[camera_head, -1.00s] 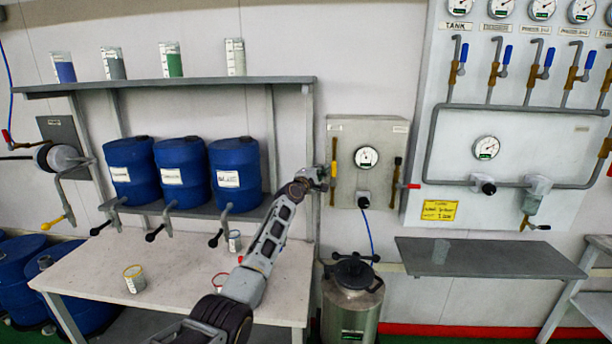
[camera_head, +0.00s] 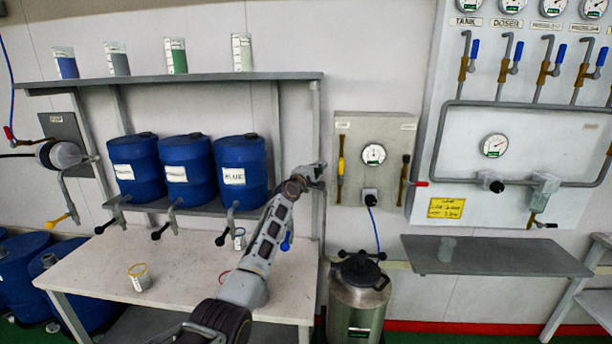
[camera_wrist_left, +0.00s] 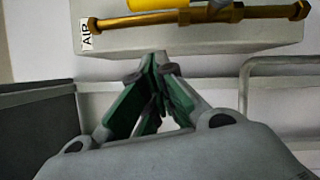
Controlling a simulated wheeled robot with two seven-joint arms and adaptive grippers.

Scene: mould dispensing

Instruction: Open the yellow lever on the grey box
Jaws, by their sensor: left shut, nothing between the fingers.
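The grey box (camera_head: 392,185) hangs on the wall right of the shelf and has a round gauge on its front. Its yellow lever (camera_head: 341,166) lies along the upright brass pipe at the box's left side. In the left wrist view, the yellow lever (camera_wrist_left: 150,4) shows at the top edge, along the brass pipe beside an "AIR" label on the grey box (camera_wrist_left: 205,36). My left gripper (camera_head: 321,172) is left of the lever, apart from it. In the left wrist view, my left gripper (camera_wrist_left: 156,60) is shut and empty, its tips below the pipe. My right gripper is not in view.
Three blue barrels (camera_head: 184,170) stand on the shelf left of my arm. A white-topped table (camera_head: 90,280) is below them. A steel tank (camera_head: 357,300) stands below the grey box. A valve panel (camera_head: 470,215) and small grey shelf (camera_head: 500,258) are to the right.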

